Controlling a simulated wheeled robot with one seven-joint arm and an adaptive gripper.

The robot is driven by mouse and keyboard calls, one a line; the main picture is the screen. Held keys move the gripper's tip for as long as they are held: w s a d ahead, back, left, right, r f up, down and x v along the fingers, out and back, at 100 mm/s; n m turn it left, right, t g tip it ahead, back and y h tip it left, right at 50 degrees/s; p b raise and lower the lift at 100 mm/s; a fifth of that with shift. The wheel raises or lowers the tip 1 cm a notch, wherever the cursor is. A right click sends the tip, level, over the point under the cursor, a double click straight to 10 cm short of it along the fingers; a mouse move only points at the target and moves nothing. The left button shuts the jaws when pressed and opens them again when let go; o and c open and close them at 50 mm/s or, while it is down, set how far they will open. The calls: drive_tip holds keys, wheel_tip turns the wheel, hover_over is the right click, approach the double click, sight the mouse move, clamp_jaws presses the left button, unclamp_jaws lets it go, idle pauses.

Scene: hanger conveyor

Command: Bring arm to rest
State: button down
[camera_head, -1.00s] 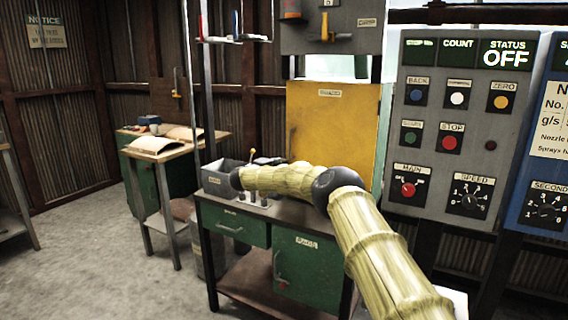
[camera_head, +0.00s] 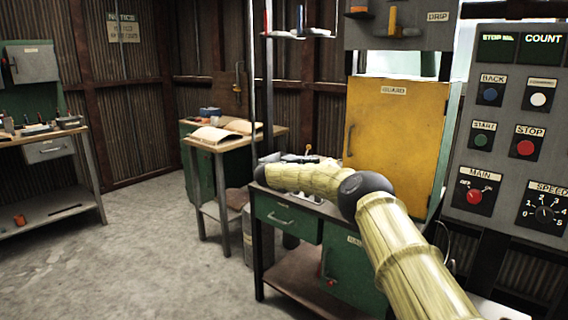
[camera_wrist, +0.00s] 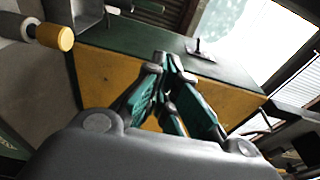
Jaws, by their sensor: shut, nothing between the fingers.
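My arm reaches from the lower right across the head view, its far end over the green workbench. My gripper (camera_wrist: 168,75) shows in the wrist view, with green and dark fingers drawn together and nothing between the tips. In the head view I cannot make out the fingers. Behind the fingers in the wrist view is the yellow guard box (camera_wrist: 110,80) with a dark green top. The yellow guard panel (camera_head: 395,135) stands behind my arm in the head view.
The green workbench (camera_head: 285,222) is below my arm. A control panel (camera_head: 508,150) with STOP and MAIN controls stands at the right. A wooden desk (camera_head: 205,142) with an open book (camera_head: 215,134) and another bench (camera_head: 42,138) are at left. The concrete floor (camera_head: 140,245) is clear.

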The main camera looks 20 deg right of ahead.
drive_tip(key=s+a+f+n+t+y+p, duration=0.2)
drive_tip(key=a+f+n+t+y, duration=0.15)
drive_tip(key=a+f+n, duration=0.5)
drive_tip(key=s+a+f+n+t+y+p, duration=0.1)
drive_tip(key=s+a+f+n+t+y, duration=0.3)
drive_tip(key=a+f, duration=0.65)
drive_tip(key=s+a+f+n+g+y+p, duration=0.1)
drive_tip(key=s+a+f+n+g+y, duration=0.15)
drive_tip(key=s+f+n, duration=0.5)
drive_tip(key=s+a+f+n+g+y+p, duration=0.15)
drive_tip(key=s+a+f+y, duration=0.25)
drive_tip(key=s+f, duration=0.75)
drive_tip(key=s+d+f+n+g+y+p, duration=0.1)
drive_tip(key=s+f+n+g, duration=0.3)
drive_tip(key=s, duration=1)
drive_tip(key=s+d+f+n+g+y+p, duration=0.15)
drive_tip(key=s+f, duration=0.35)
drive_tip(key=s, duration=0.8)
drive_tip(key=s+d+r+n+g, duration=0.1)
drive_tip(key=s+d+g, duration=0.1)
drive_tip(key=s, duration=0.8)
drive_tip(key=s+d+r+n+g+p, duration=0.1)
drive_tip(key=s+d+r+g, duration=0.1)
drive_tip(key=s, duration=0.8)
drive_tip(key=s+d+r+n+g+p, duration=0.1)
drive_tip(key=s+d+r, duration=0.1)
drive_tip(key=s, duration=0.8)
drive_tip(key=shift+d+r+g, duration=0.15)
drive_tip(key=shift+r+g, duration=0.05)
drive_tip(key=shift+g, duration=0.2)
